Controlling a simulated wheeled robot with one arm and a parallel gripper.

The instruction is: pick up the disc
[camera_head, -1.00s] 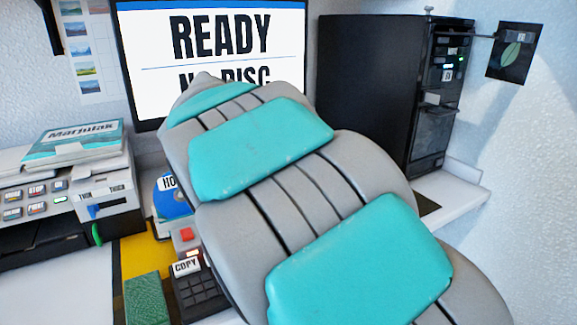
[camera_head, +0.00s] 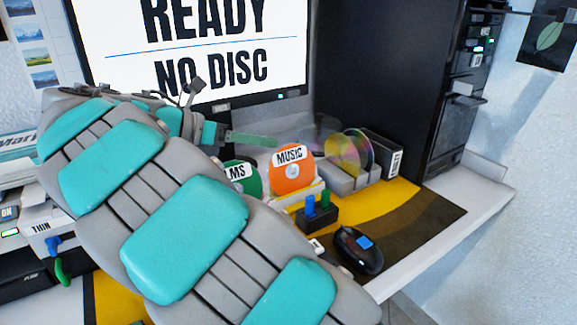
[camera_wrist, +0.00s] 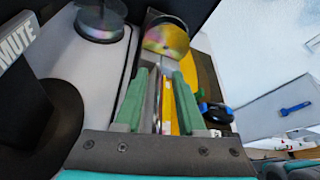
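An orange disc labelled MUSIC (camera_head: 292,172) stands upright in a pale holder in the head view. A green disc (camera_head: 243,176), its label partly hidden by my arm, stands left of it. A shiny rainbow disc (camera_head: 350,152) stands upright behind to the right; a shiny gold disc (camera_wrist: 167,40) shows beyond the fingertips in the wrist view. My gripper (camera_head: 262,139) is above and behind the labelled discs. In the wrist view its green fingers (camera_wrist: 160,75) are apart, with thin pale and orange edges seen between them. I cannot tell whether those edges are between the fingers or below.
A monitor (camera_head: 213,72) reading NO DISC stands behind, with a black tower (camera_head: 400,80) to its right. A block with blue and green pegs (camera_head: 318,212) and a black mouse (camera_head: 357,250) sit in front. A disc spindle (camera_wrist: 100,22) is at the wrist view's upper left.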

